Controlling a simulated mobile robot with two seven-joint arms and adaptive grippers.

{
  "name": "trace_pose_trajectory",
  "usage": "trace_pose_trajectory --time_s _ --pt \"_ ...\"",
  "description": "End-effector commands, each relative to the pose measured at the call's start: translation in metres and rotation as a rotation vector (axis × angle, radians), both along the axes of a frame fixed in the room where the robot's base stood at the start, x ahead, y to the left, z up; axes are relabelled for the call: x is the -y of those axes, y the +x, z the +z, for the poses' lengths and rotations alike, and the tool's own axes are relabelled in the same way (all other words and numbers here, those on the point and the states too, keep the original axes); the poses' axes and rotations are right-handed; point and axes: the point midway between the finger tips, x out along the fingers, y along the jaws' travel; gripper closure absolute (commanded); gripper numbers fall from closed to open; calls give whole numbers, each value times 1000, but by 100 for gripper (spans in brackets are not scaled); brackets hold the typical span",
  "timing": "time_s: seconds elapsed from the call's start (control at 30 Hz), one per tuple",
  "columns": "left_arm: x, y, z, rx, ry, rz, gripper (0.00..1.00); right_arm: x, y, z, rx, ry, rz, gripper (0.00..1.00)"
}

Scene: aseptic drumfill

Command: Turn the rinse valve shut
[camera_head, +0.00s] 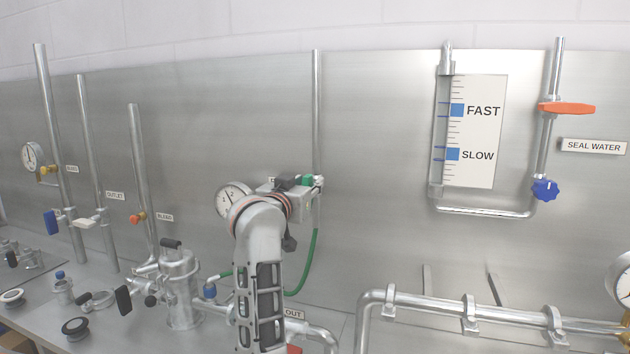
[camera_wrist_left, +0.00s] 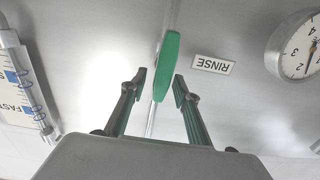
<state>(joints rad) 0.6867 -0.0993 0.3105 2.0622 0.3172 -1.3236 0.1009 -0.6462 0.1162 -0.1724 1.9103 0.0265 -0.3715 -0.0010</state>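The rinse valve's green handle (camera_wrist_left: 166,66) stands lengthwise in the left wrist view, beside the RINSE label (camera_wrist_left: 213,65). My left gripper (camera_wrist_left: 160,82) is open, one finger on each side of the handle's lower part. A gap shows between the handle and the left finger; the right finger is close, and I cannot tell whether it touches. In the head view the green handle (camera_head: 308,180) is partly hidden by my left gripper (camera_head: 301,184), on the pipe down the steel panel. My right gripper is not in view.
A round gauge (camera_head: 232,198) is just left of my left wrist. A green hose (camera_head: 312,260) hangs below the valve. The flow scale (camera_head: 472,130), an orange handle (camera_head: 566,108) and a blue knob (camera_head: 544,190) are on the right. Bare panel lies between.

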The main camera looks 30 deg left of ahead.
Motion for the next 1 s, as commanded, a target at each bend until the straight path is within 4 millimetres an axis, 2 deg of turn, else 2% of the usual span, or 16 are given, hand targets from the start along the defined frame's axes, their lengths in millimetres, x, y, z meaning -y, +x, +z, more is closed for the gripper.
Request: trace_pose_trajectory --time_s 0.43,0.53,0.57,1.0 --pt "-1 -3 0 1 0 0 69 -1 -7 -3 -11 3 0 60" --pt "-1 -3 0 0 0 0 95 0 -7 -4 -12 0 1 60" --pt "-1 -3 0 1 0 0 100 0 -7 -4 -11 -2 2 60" --pt "1 -3 1 -11 52 1 100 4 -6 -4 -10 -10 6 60"
